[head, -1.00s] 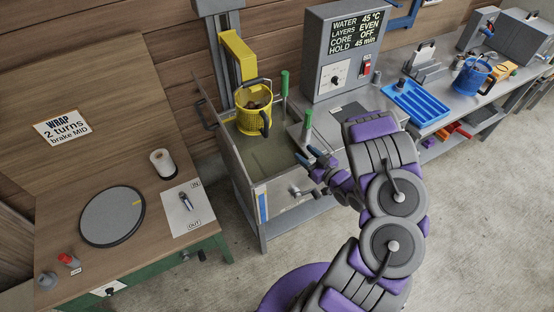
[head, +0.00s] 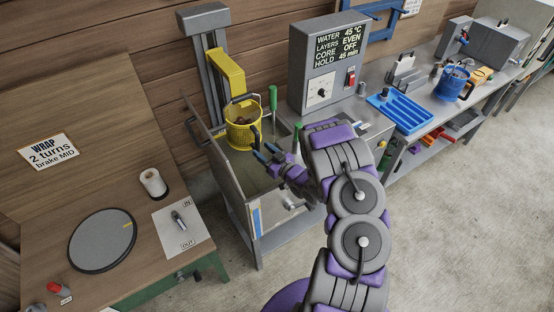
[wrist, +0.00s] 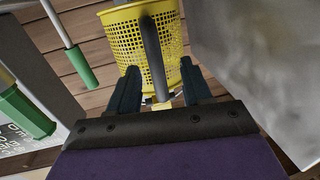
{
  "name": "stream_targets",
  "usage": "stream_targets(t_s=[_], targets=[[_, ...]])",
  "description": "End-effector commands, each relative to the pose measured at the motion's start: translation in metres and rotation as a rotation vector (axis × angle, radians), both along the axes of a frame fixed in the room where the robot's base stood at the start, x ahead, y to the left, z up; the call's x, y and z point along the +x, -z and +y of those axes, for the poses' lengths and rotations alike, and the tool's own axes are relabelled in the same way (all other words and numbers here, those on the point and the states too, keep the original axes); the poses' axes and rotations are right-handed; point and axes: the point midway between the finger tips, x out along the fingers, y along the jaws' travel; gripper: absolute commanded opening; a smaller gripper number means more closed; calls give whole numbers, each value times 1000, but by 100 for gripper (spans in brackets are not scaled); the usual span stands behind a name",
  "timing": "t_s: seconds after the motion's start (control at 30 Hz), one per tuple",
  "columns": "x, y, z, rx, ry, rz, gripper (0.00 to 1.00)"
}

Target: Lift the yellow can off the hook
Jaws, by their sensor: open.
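The yellow can (head: 240,134) is a perforated basket with a dark handle, holding brown contents. It hangs at the yellow arm (head: 226,76) of the grey lift column, over the open tank (head: 232,172). The hook itself is hidden in the head view. My gripper (head: 267,154) is open just right of and below the can. In the wrist view the can (wrist: 118,36) is straight ahead, with its dark upright handle (wrist: 153,60) between the fingertips of my gripper (wrist: 159,82). I cannot tell whether the fingers touch it.
Green-handled levers (head: 272,97) stand close right of the can. A grey control box (head: 326,66) is behind. A blue tray (head: 402,112) and a blue can (head: 451,84) sit on the right bench. A wooden table (head: 100,205) with a turntable is at left.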

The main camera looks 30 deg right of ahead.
Motion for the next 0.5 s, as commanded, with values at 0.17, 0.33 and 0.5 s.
stream_targets(t_s=[0.17, 0.33, 0.5], targets=[[27, 2, 1, 7, 2, -2, 49], [42, 3, 2, 8, 2, 2, 49], [48, 2, 5, 7, 3, 2, 49]])
